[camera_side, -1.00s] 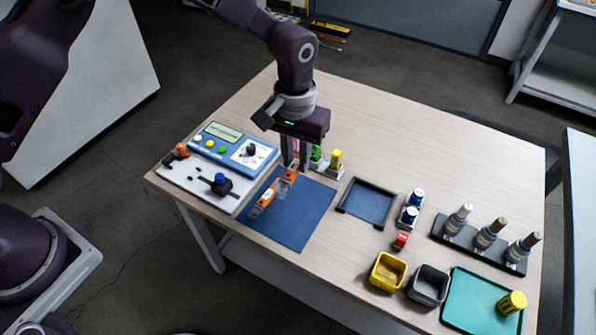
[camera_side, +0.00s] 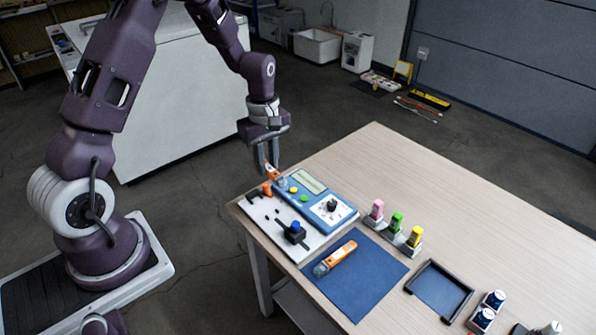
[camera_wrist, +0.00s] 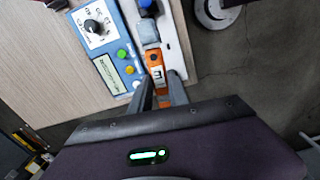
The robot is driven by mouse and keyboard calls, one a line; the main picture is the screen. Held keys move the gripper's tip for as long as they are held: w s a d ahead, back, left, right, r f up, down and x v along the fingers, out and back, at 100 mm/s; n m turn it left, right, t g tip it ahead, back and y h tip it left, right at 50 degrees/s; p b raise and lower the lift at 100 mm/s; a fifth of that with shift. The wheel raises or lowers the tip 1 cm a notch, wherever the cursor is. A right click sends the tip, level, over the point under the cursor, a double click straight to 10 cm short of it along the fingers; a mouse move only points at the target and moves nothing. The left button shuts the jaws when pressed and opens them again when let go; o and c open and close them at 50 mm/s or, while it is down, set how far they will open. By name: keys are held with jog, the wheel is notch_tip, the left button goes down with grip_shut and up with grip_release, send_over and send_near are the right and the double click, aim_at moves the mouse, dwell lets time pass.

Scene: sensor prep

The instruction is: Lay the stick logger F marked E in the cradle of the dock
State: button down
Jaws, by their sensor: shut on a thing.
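My gripper (camera_side: 267,161) is shut on an orange stick logger (camera_wrist: 157,76), whose label shows an E in the wrist view. The held logger also shows in the side view (camera_side: 275,174), its clear grey end pointing down and right. The dock has a white board (camera_side: 306,243) with a blue-knobbed black clamp (camera_side: 293,232) beside a blue panel (camera_side: 314,200). The cradle cannot be made out clearly. A second orange logger (camera_side: 342,252) lies on the blue mat (camera_side: 365,285).
Pink, green and yellow-topped sticks (camera_side: 396,222) stand in a holder behind the mat. A black-rimmed blue tray (camera_side: 440,290) and blue-capped bottles (camera_side: 487,308) are to the right. Bare table (camera_side: 385,160) lies behind the panel.

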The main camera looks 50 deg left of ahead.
jog(key=s+a+n, duration=0.1)
jog(key=a, duration=0.1)
send_over(265, 209)
notch_tip(265, 209, down, 7)
jog(key=shift+a+f, duration=0.1)
jog(key=shift+f, duration=2.2)
jog(key=shift+f, duration=0.1)
jog(key=shift+f, duration=0.45)
jog(key=shift+f, duration=0.15)
jog(key=shift+f, duration=0.35)
